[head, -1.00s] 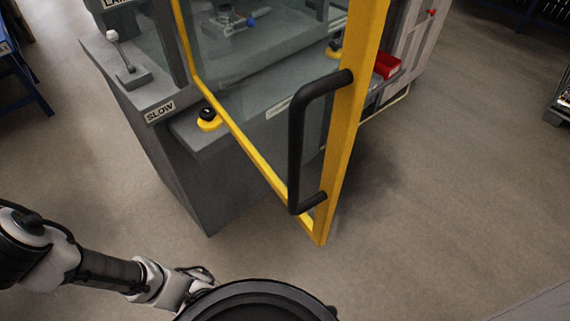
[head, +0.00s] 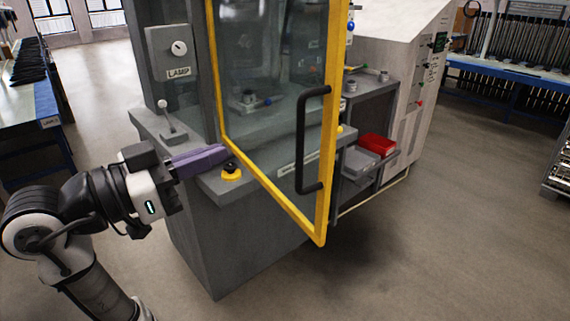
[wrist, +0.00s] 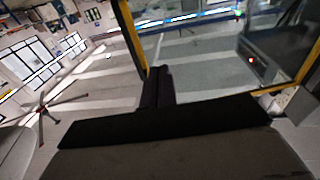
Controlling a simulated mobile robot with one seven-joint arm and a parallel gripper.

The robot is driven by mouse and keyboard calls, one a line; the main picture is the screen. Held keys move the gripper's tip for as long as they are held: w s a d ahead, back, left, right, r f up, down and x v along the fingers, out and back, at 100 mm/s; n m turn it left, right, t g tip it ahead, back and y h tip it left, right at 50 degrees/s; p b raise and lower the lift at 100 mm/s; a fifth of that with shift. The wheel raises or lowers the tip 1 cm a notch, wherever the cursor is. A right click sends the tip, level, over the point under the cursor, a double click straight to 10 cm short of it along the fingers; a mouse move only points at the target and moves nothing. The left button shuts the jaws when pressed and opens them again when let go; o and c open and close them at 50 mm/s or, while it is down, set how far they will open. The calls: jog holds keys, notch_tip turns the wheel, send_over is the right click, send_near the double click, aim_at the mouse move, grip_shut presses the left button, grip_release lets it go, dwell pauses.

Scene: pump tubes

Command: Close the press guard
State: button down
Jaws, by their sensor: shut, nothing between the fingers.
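The press guard (head: 222,75) is a clear panel in a yellow frame. It stands swung out from the grey press (head: 235,245), angled towards me. Its black bar handle (head: 301,140) is on the outer side, near the right-hand post. My gripper (head: 226,151) is left of the guard, its purple fingers shut and empty. The fingertips are close to the guard's left yellow post, above the press ledge; I cannot tell whether they touch it. In the wrist view the shut fingers (wrist: 158,86) show dark beside the yellow frame (wrist: 131,36).
A lamp switch box (head: 168,52) and a small lever (head: 170,122) are on the press, close to my gripper. A yellow-based black button (head: 231,171) sits on the ledge just below the fingers. A red bin (head: 376,144) is behind the guard.

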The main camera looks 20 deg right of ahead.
aim_at(316, 139)
jog(key=shift+m+g, duration=0.5)
jog(key=shift+g, duration=0.1)
jog(key=d+p, duration=0.1)
jog(key=d, duration=0.3)
jog(key=d+p, duration=0.1)
jog(key=d, duration=0.4)
jog(key=w+d+f+p, duration=0.1)
jog(key=d, duration=0.4)
jog(key=shift+d, duration=0.1)
jog(key=shift+d, duration=0.1)
